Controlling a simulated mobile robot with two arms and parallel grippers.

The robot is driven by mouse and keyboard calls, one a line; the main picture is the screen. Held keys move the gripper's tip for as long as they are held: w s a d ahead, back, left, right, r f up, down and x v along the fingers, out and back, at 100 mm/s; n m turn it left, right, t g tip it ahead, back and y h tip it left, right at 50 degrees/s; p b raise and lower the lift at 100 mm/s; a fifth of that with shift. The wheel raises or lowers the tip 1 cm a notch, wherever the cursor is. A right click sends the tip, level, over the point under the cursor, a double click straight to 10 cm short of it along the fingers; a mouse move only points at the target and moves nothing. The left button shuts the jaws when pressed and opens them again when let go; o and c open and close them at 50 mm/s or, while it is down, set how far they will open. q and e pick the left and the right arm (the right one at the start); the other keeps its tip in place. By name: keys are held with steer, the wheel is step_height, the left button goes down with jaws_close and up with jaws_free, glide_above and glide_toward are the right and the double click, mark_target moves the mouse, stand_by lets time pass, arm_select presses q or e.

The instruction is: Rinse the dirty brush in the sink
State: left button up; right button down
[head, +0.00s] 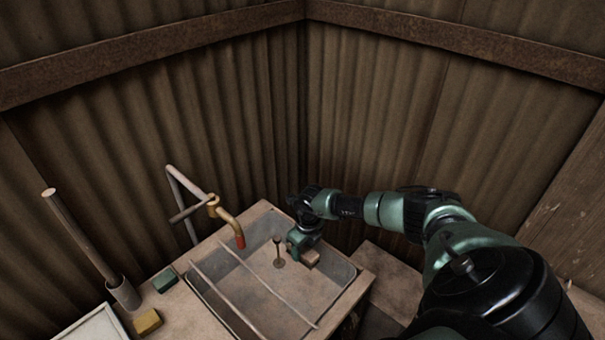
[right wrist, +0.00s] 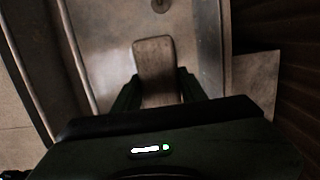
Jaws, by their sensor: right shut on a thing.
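My right gripper (head: 303,254) is over the right part of the sink (head: 207,290). It is shut on the brush (head: 311,258), which shows as a small pale brown block in the head view. In the right wrist view the brush (right wrist: 154,62) is a worn, light brown block sticking out between the two fingers (right wrist: 158,97). Its bristles and any dirt cannot be made out. Whether water runs is unclear. My left gripper is not in view.
Two thin rails (head: 262,283) cross the sink. A thin upright post (head: 278,252) stands in the basin near my gripper. A green block (head: 165,280), a yellow block (head: 148,322) and a pole in a holder (head: 125,293) stand at left. Corrugated walls close in behind.

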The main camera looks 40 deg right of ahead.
step_height(320, 180, up, 4)
steer(key=p, duration=0.3)
steer(key=shift+r, duration=0.1)
stand_by(0.5)
steer(key=shift+s, duration=0.1)
stand_by(0.4)
